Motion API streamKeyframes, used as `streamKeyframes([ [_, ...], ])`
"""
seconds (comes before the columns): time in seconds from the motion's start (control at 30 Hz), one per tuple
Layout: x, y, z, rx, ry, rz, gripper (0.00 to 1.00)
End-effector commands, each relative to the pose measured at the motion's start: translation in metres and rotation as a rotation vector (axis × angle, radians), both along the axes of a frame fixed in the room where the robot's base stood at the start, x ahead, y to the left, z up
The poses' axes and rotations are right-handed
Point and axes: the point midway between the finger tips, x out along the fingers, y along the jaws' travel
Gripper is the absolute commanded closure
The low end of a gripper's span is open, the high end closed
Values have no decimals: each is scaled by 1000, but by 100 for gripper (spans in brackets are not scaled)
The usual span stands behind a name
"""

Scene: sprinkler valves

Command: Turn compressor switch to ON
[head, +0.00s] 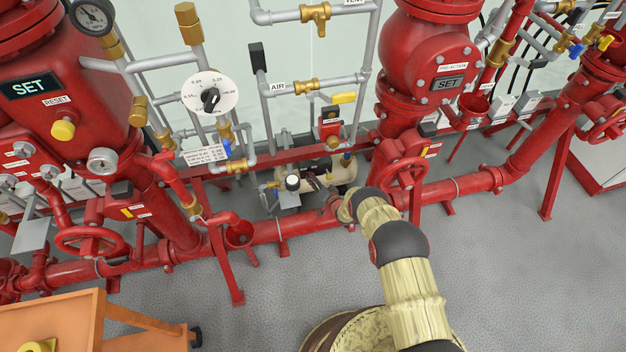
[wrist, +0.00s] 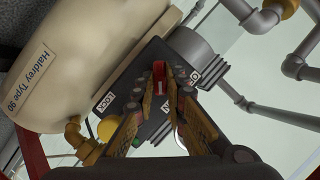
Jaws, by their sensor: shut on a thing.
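The compressor has a cream tank (wrist: 85,50) marked "Haidrey Type 90" at the upper left of the wrist view. In the head view the compressor (head: 345,172) sits low behind the red pipe. A small red switch (wrist: 160,78) shows between my fingertips. My gripper (wrist: 160,87) is shut on this switch, one finger on each side. In the head view my arm reaches down over the red pipe, and the fingertips are too small to make out clearly.
A red horizontal pipe (head: 290,228) runs in front of the compressor. A red handwheel (head: 404,173) stands right of my wrist. Grey pipes (wrist: 290,60) lie at the right of the wrist view, and a brass elbow (wrist: 75,137) is at lower left. The grey floor (head: 510,280) is open at right.

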Motion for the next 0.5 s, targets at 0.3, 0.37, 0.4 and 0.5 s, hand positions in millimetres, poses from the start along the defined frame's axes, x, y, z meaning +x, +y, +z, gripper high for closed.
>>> streamKeyframes([
  [0.3, 0, -1, 0, 0, 0, -2, 76],
  [0.37, 0, -1, 0, 0, 0, -1, 73],
  [0.4, 0, 0, 0, 0, 0, -1, 70],
  [0.5, 0, 0, 0, 0, 0, -1, 69],
])
